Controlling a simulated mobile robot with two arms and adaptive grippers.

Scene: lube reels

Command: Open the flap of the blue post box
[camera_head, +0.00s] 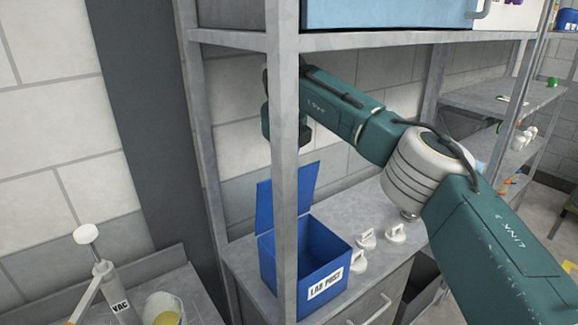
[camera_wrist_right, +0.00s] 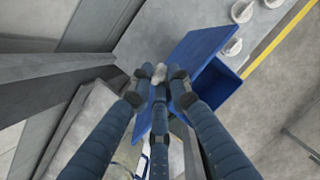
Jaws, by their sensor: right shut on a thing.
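The blue post box (camera_head: 283,273), labelled "LAB POST", stands on a grey counter. Its flap (camera_head: 264,207) is raised and stands steeply up at the back left, so the inside shows. In the right wrist view the flap (camera_wrist_right: 192,52) lies under the fingers and the box (camera_wrist_right: 218,88) shows to the right. My right gripper (camera_wrist_right: 160,76) has its fingertips together, shut on the flap. In the head view my right arm comes in from the right and its wrist is partly hidden behind the shelf post. My left gripper is not in view.
A grey shelf post (camera_head: 284,120) stands in front of the box and my right wrist. White handled objects (camera_head: 359,261) sit on the counter right of the box.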

